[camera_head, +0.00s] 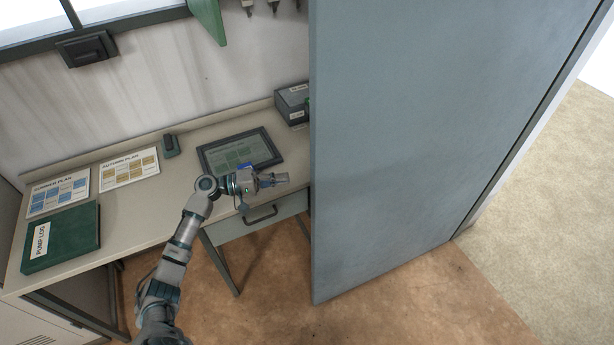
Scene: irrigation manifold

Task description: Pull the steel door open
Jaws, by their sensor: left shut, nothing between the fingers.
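The steel door (405,140) is a large grey-blue panel filling the middle and right of the head view. It stands ajar, its near edge jutting into the room and its far right side beside the frame. No handle shows on the face that I see. My left gripper (284,179) is shut and empty, a little to the left of the door's near edge and over the desk's front. I cannot tell whether it touches the door. My right gripper is not in view.
A desk (182,185) with a drawer (258,218) stands at left. On it lie a tablet (240,151), a green pump log binder (62,237), plan cards (129,168) and a dark box (293,103). Brown floor (400,300) is clear in front; pale ground (555,200) lies beyond the door.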

